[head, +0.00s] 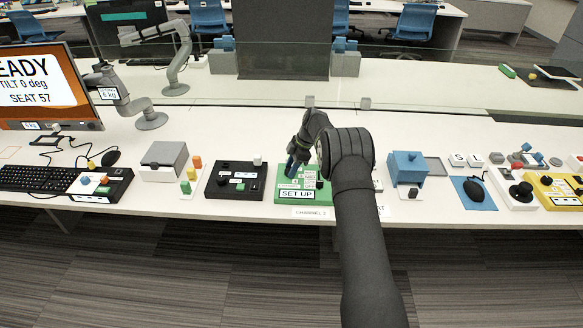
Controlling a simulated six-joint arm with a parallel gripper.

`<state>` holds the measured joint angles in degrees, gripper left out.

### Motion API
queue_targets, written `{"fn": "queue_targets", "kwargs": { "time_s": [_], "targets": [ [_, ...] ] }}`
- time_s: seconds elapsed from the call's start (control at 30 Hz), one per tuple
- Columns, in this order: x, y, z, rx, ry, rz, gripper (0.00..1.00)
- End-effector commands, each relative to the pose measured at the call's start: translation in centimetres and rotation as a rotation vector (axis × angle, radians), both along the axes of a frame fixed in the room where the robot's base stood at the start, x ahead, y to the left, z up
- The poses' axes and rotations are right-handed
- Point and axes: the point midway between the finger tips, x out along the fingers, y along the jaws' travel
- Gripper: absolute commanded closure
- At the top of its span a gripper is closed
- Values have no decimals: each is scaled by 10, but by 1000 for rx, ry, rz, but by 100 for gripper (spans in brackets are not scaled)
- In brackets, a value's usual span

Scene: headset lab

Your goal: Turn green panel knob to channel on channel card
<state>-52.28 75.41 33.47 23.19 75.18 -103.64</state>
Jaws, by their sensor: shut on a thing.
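The green panel (283,194) lies on the white bench near its front edge, with a "SET UP" label and several small white labels on top. The channel card (311,213) sits at the bench's front edge below the panel and reads "CHANNEL 2". My gripper (291,167) points down over the back left part of the green panel and is shut on the knob there. The knob and its pointer are hidden by the fingers, so its setting cannot be told. My arm hides the panel's right side.
A black panel (222,188) stands close on the left, and a blue box (408,166) stands right of my arm. Another card, partly hidden, lies by my arm. A clear screen (420,68) crosses the bench behind. Open bench lies behind the panel.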

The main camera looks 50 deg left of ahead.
Motion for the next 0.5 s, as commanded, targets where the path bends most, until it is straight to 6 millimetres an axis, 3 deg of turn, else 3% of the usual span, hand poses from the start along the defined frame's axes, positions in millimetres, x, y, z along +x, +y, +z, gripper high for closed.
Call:
{"fn": "queue_targets", "kwargs": {
  "time_s": [0.5],
  "targets": [
    [1, -1, -1, -2, -1, 60, 86]
  ]
}}
